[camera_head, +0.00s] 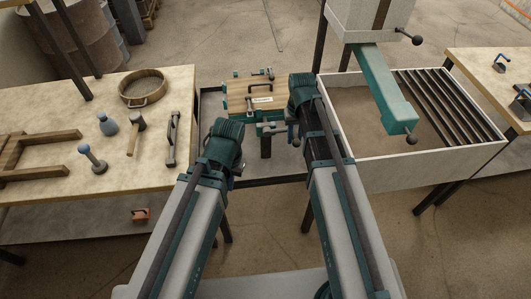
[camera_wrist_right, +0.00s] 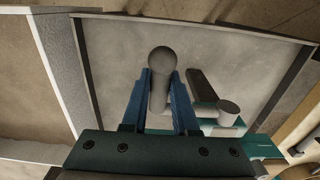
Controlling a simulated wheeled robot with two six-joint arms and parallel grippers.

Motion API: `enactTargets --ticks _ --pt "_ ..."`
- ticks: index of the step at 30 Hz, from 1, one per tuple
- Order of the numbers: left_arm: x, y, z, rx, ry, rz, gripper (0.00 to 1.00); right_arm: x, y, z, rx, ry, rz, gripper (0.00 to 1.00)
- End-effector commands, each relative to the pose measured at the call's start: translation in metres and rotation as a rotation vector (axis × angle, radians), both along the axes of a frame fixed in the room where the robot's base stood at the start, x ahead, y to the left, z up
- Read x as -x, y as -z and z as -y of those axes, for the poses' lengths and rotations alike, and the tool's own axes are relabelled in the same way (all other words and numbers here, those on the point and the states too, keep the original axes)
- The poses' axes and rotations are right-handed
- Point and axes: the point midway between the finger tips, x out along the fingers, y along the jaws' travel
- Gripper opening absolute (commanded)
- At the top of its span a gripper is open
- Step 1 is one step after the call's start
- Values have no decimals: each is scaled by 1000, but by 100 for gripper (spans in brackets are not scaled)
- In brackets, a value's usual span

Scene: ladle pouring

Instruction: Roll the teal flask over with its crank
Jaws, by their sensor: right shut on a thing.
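The teal flask (camera_head: 262,114) sits in a dark stand at the centre of the head view, with a tan wooden board (camera_head: 240,91) on its top. A handle and a small white label lie on the board. My right gripper (camera_head: 293,134) is at the flask's right side. In the right wrist view its blue fingers (camera_wrist_right: 161,88) are shut on the grey, ball-ended crank handle (camera_wrist_right: 160,58). Part of the flask's teal frame shows at the lower right there. My left arm ends left of the stand; its left gripper (camera_head: 236,172) is mostly hidden and its fingers cannot be made out.
The left table (camera_head: 70,118) holds a round sieve (camera_head: 143,88), a mallet (camera_head: 136,133) and other tools. On the right, a sand bin (camera_head: 425,178) with a grate stands below a teal chute (camera_head: 385,90). Concrete floor is open behind the stand.

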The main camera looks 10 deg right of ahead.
Motion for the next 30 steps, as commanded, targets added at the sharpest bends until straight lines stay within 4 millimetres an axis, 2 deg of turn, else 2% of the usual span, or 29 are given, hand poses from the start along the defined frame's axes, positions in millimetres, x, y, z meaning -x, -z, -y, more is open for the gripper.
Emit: enactTargets --ticks 7,16,25,30 --pt "0 -3 0 0 0 0 0 0 -3 0 0 0 0 0" --pt "0 -27 0 0 0 0 0 0 -27 -4 -1 -1 0 0" --pt "0 -30 0 0 0 0 0 0 -30 -6 -2 -1 0 0" --pt "0 -40 0 0 0 0 0 0 -40 -10 -2 -2 0 0"
